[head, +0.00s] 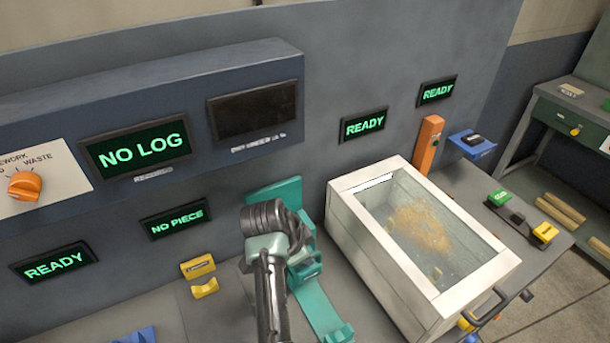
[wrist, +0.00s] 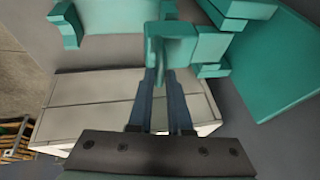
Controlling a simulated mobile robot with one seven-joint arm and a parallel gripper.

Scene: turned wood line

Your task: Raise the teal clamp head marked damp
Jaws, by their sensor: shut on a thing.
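The teal clamp (head: 318,306) stands on the bench, with an upright back plate (head: 268,193), a long bed and stepped blocks. My arm covers part of it in the head view, and my fingertips are hidden there. In the wrist view my gripper (wrist: 161,76) is shut on the teal clamp head (wrist: 192,46), at a small projecting teal piece between the fingertips. The bed (wrist: 125,18) and the back plate (wrist: 274,65) also show there. I cannot read a "damp" mark on any teal part.
A white-framed, clear-topped box (head: 352,192) with wood dust inside stands close right of the clamp. Yellow blocks (head: 205,288) sit to its left. An orange post (head: 429,140) stands behind the box. Screens on the wall read "NO LOG" (head: 140,145), "NO PIECE" (head: 176,222) and "READY" (head: 364,125).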

